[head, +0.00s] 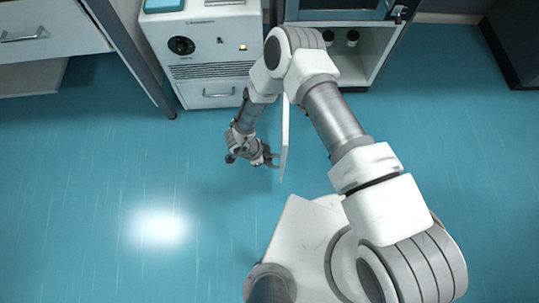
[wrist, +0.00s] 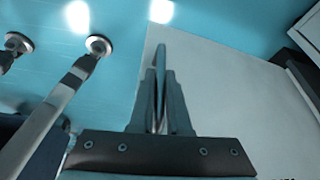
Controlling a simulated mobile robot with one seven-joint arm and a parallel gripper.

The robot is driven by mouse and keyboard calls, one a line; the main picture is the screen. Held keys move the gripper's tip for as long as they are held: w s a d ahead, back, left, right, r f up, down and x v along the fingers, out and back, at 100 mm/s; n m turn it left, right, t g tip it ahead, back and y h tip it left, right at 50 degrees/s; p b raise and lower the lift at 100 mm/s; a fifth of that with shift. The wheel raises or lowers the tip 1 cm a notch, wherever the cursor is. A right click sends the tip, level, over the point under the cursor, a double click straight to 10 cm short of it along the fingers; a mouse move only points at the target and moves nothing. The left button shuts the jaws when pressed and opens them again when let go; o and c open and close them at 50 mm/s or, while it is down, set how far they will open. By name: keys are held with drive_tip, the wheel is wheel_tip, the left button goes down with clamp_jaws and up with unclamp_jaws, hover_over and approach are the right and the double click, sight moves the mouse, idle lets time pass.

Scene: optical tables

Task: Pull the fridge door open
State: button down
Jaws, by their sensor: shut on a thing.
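The fridge (head: 376,55) stands at the top of the head view with its front open. Its door (head: 285,140) shows edge-on as a thin white panel, swung out well away from the body. In the wrist view the door (wrist: 225,95) is a broad pale panel. My gripper (head: 272,159) is at the left of the door, near its free end. In the wrist view my gripper (wrist: 160,85) is shut on the thin upright door handle (wrist: 161,57). My arm hides the door's hinge side and part of the fridge.
Two dark round items, one here (head: 352,38), are inside the fridge. A white cabinet unit (head: 215,50) with a dial stands left of it. A drawer unit (head: 35,30) is at far left, a dark box (head: 515,45) at far right. The blue floor (head: 90,200) is clear.

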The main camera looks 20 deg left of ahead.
drive_tip(key=shift+s+a, duration=0.1)
drive_tip(key=shift+a, duration=0.2)
drive_tip(key=c, duration=0.9)
unclamp_jaws()
drive_tip(key=shift+r, duration=0.1)
drive_tip(key=p+v, duration=0.6)
drive_tip(key=v, duration=1.1)
drive_tip(key=shift+r, duration=0.1)
